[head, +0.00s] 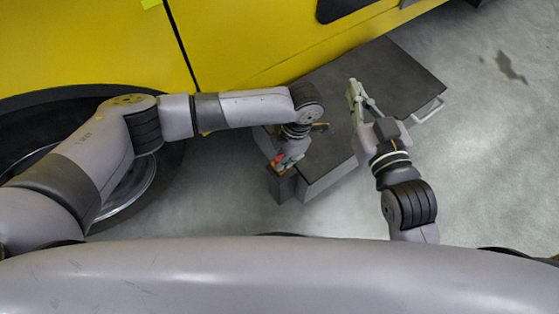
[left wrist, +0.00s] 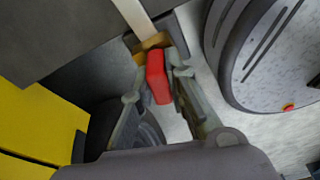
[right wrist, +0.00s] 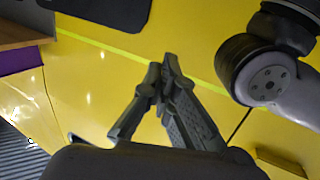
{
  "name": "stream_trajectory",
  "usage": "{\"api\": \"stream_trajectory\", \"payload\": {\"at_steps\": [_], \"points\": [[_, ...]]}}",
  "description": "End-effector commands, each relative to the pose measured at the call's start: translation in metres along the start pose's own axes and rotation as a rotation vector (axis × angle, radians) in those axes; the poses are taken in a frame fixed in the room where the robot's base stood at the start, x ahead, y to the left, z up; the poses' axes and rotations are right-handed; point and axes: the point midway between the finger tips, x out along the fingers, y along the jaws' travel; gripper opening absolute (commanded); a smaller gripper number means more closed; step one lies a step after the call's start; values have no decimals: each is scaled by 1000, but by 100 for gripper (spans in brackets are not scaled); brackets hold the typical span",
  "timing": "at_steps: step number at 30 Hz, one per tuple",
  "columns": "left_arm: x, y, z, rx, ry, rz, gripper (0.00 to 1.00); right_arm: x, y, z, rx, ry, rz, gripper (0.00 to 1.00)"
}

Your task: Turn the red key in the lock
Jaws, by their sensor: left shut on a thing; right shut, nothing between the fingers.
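The red key (head: 277,159) shows at the left front corner of a dark box (head: 400,68), above a small dark block (head: 281,186). In the left wrist view the red key's block-like head (left wrist: 158,77) sits between the fingers of my left gripper (left wrist: 156,85), which is shut on it. A brass-coloured part (left wrist: 152,42), perhaps the lock, is just beyond the key; how far the key is inserted is hidden. My right gripper (head: 354,90) is over the box, away from the key. In the right wrist view its fingertips (right wrist: 163,75) meet with nothing between them.
A yellow vehicle (head: 240,40) with a dark wheel (head: 125,195) stands behind and left of the box. A pale handle (head: 428,110) sticks out on the box's right side. The grey floor (head: 490,150) at the right is clear apart from a dark stain.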

Motion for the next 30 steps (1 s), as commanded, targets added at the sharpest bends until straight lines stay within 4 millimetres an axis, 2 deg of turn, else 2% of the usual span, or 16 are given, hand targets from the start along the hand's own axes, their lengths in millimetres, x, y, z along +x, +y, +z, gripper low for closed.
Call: {"api": "stream_trajectory", "payload": {"at_steps": [9, 10, 20, 30], "points": [[0, 0, 0, 12, 0, 3, 0, 2, -2, -11, 0, 57, -4, 0], [0, 0, 0, 11, 0, 2, 16, 2, -2, -12, 0, 61, -4, 0], [0, 0, 0, 11, 0, 2, 38, 2, -2, -11, 0, 55, -4, 0], [-4, 0, 0, 11, -1, 2, 38, 0, 0, -5, -1, 41, -1, 0]]}}
